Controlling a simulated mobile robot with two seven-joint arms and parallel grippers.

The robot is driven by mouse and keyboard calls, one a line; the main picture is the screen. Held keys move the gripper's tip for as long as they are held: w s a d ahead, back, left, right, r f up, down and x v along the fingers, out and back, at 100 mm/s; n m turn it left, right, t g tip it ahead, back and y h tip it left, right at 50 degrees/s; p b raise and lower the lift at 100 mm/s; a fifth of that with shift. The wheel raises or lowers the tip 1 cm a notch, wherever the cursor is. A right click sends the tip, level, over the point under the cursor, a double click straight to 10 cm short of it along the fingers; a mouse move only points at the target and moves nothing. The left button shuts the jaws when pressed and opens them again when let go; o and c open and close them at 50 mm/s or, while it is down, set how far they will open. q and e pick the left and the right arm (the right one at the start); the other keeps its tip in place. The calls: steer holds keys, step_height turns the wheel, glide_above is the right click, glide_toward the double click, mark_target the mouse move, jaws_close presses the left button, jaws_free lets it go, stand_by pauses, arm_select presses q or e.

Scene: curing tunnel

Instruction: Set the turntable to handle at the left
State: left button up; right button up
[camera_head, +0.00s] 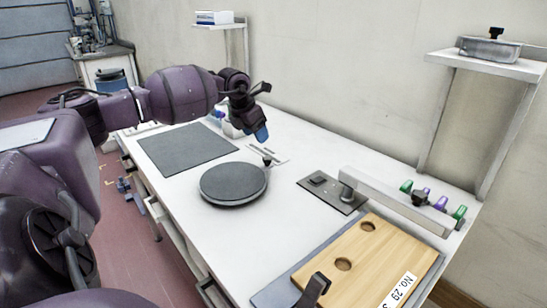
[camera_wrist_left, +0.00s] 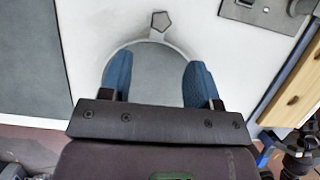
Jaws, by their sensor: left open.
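The turntable is a round dark grey disc (camera_head: 232,183) lying flat on the white bench. Its small dark handle (camera_head: 268,158) sticks out at the far right side of the disc in the head view. In the left wrist view the disc (camera_wrist_left: 158,85) lies beyond the fingers, and the handle (camera_wrist_left: 161,22) points to the top of the picture. My left gripper (camera_head: 258,132) is above the bench behind the disc in the head view, with a blue fingertip pointing down. In the wrist view its two blue fingers (camera_wrist_left: 158,78) are apart with nothing between them.
A dark mat (camera_head: 185,147) lies left of the disc. A grey plate with a switch (camera_head: 325,190), a long pale rail (camera_head: 400,203) with coloured knobs, and a wooden board (camera_head: 360,265) stand to the right. A shelf (camera_head: 490,65) holds a metal pan.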

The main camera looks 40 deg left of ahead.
mark_target(267, 157)
arm_select(q)
steer(key=x, duration=0.4)
steer(key=shift+s+f+b, duration=0.15)
steer(key=shift+b, duration=0.25)
steer(key=b+x, duration=0.1)
steer(key=x, duration=0.5)
arm_select(e)
steer(key=shift+s+f, duration=0.2)
steer(key=shift+f, duration=0.85)
arm_select(q)
jaws_close()
arm_select(e)
steer(key=shift+s, duration=0.1)
